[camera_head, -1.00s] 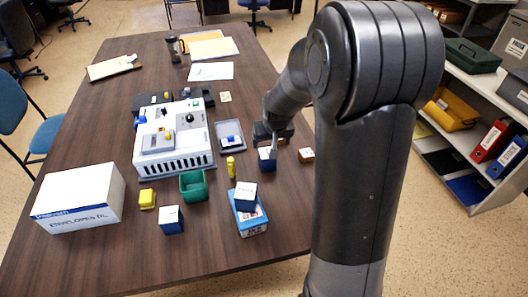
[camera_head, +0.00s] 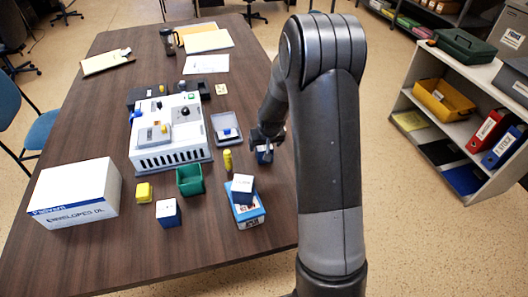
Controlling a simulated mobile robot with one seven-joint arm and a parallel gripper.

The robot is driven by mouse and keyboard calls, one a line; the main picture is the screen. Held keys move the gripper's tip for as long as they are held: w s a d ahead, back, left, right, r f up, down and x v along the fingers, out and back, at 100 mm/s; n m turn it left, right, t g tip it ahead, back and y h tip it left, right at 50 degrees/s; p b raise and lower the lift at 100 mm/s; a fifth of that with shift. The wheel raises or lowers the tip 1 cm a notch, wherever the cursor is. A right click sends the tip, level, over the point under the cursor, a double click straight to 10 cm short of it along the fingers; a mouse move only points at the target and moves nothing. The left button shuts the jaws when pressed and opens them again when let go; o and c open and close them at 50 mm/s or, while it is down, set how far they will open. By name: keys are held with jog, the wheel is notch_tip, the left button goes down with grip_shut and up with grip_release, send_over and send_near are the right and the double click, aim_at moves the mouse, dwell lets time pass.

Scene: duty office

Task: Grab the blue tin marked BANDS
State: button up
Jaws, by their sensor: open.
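One tin (camera_head: 264,155) is at my gripper (camera_head: 265,146), near the table's right edge and partly hidden by the fingers. My gripper is open and low over this tin; I cannot tell if the fingers touch it. A second tin (camera_head: 242,190) sits on a blue and white box (camera_head: 248,213). A third tin (camera_head: 168,213) stands on the table at the front, left of that box.
A white machine (camera_head: 170,145) fills the middle of the table (camera_head: 110,255). A green open bin (camera_head: 190,181), a yellow block (camera_head: 144,192), a yellow bottle (camera_head: 227,160) and a grey tray (camera_head: 226,131) stand around it. A white envelope box (camera_head: 75,195) is at left.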

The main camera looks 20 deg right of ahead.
aim_at(264, 147)
jog(key=shift+w+x, duration=0.25)
jog(key=shift+x, duration=1.95)
jog(key=shift+r, duration=0.1)
jog(key=shift+c, duration=0.2)
jog(key=c, duration=1.1)
